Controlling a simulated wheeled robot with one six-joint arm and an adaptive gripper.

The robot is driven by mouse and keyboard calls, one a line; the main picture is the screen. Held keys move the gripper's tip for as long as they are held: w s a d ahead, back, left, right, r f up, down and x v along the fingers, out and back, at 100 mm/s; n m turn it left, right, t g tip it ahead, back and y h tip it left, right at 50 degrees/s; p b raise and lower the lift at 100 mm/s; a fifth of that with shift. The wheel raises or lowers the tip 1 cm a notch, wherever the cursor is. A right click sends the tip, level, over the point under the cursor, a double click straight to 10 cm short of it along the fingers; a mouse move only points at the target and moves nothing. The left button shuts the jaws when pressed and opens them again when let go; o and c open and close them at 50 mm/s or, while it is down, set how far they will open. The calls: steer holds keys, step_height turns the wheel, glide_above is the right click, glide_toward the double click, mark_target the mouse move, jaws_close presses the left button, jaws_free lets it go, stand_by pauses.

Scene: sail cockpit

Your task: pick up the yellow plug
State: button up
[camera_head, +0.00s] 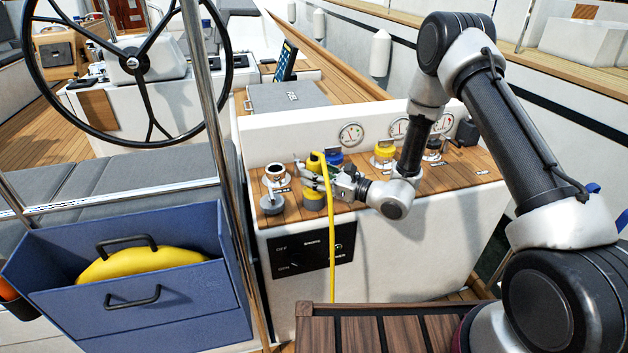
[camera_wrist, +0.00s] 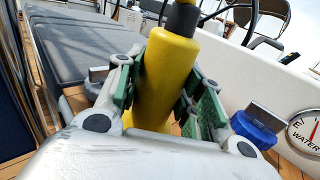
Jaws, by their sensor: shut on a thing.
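The yellow plug (camera_head: 314,163) stands upright over the left part of the wooden-topped console (camera_head: 350,205). Its yellow cable (camera_head: 331,245) hangs down the console's front. My gripper (camera_head: 318,178) reaches in from the right and is shut on the plug. In the wrist view the plug (camera_wrist: 167,75) is between the green-padded fingers of my gripper (camera_wrist: 160,95), with a dark collar at its top. Below the fingers in the head view is a yellow and grey fitting (camera_head: 314,201). I cannot tell whether the plug is seated in it.
A blue-capped fitting (camera_head: 334,157) is close behind the plug, also in the wrist view (camera_wrist: 258,125). A yellow-capped fitting (camera_head: 384,153) is farther right. An open-lidded socket (camera_head: 272,203) is at left. A blue bin (camera_head: 165,308) holds a yellow object; a steel post (camera_head: 213,110) stands between.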

mark_target(313, 153)
step_height(313, 153, up, 13)
steer(key=shift+r, duration=0.1)
stand_by(0.6)
stand_by(1.1)
